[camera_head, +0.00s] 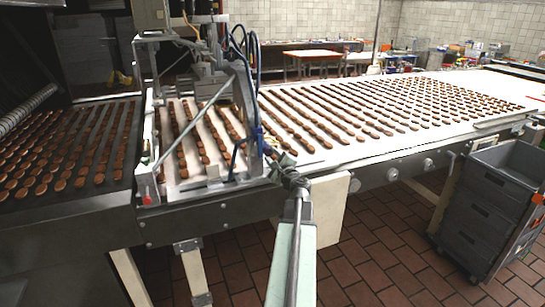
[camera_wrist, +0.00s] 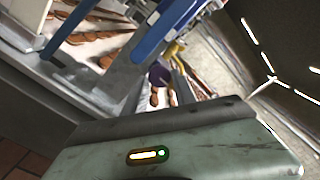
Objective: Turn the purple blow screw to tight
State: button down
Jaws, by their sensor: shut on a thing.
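The purple blow screw (camera_wrist: 158,73) is a small dark purple knob in the middle of the wrist view, beside blue parts of the machine. In the head view I cannot make it out; my gripper and the machine frame crowd that spot. My gripper (camera_head: 284,168) is at the right front corner of the depositing machine (camera_head: 205,110), at the end of my pale green arm. It is shut on the screw.
The white conveyor belt (camera_head: 330,154) carries rows of brown biscuits to the right. A blue tube (camera_head: 257,70) and metal frame bars stand close to my gripper. Grey crates (camera_head: 480,215) stand at the right. The tiled floor in front is partly open.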

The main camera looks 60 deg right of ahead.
dwell(0.4)
jog(key=c, duration=1.3)
grip_release()
jog(key=shift+s, duration=0.1)
